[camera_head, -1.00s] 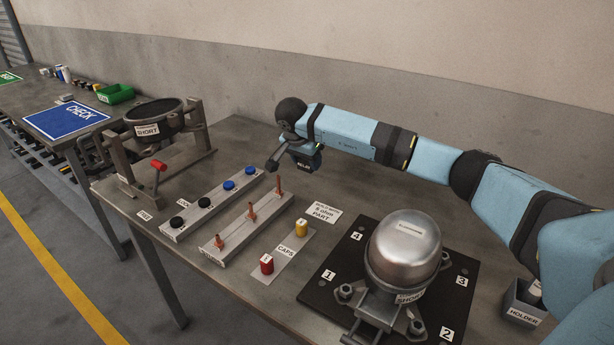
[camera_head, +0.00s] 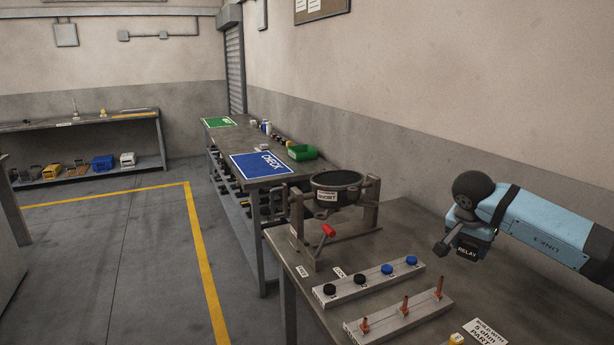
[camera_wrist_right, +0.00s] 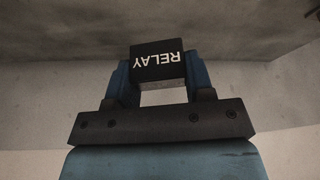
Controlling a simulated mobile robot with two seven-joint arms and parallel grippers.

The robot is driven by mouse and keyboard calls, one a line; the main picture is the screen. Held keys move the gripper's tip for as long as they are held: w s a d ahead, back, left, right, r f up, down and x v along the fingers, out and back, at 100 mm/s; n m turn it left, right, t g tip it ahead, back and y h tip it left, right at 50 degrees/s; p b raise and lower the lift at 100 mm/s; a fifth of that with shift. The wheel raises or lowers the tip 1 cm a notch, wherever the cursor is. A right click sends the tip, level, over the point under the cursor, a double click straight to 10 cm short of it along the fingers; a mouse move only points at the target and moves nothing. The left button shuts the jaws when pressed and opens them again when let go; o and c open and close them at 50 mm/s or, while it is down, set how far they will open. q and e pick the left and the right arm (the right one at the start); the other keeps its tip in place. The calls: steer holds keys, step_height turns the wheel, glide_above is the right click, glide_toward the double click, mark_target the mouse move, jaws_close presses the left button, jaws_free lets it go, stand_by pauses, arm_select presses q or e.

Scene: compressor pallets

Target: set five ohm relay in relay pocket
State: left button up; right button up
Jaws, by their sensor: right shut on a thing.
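A black block labelled RELAY (camera_head: 467,252) is held above the bench, to the right of the rail with the blue caps. It also shows in the right wrist view (camera_wrist_right: 158,62), its lettering upside down, between the blue fingers. My right gripper (camera_head: 470,244) is shut on it; the arm comes in from the right edge. No ohm marking is readable on the block. I cannot make out a relay pocket in the head view. My left gripper is not in view.
The bench (camera_head: 405,228) bears a dark ring fixture (camera_head: 337,190) with a red-handled lever (camera_head: 328,231), a rail of black and blue caps (camera_head: 365,282), a rail of copper pins (camera_head: 400,318) and a "5 ohm part" card (camera_head: 485,332). A blue CHECK mat (camera_head: 262,166) lies on a farther bench.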

steer(key=s+a+f+n+y, duration=0.1)
steer(key=s+a+f+n, duration=0.2)
steer(key=a, duration=0.1)
steer(key=s+a+f+n+t+y, duration=0.1)
steer(key=s+a+f+n, duration=0.2)
steer(key=a, duration=0.2)
steer(key=s+a+f+n+y, duration=0.1)
steer(key=s+a+f+n, duration=0.2)
steer(key=s+a+f, duration=0.1)
steer(key=shift+a+f+n+t+y, duration=0.1)
steer(key=shift+a+n+t+y, duration=0.25)
steer(key=shift+a, duration=0.3)
arm_select(q)
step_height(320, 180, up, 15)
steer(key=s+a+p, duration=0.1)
steer(key=p, duration=1.9)
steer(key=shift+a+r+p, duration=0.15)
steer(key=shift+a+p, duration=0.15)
arm_select(e)
steer(key=w+v, duration=0.1)
steer(key=v, duration=1)
steer(key=w+r+v, duration=0.1)
steer(key=w+v, duration=0.1)
steer(key=v, duration=1)
steer(key=shift+w+a+r, duration=0.2)
steer(key=shift+w+r, duration=0.05)
steer(key=shift+r, duration=0.25)
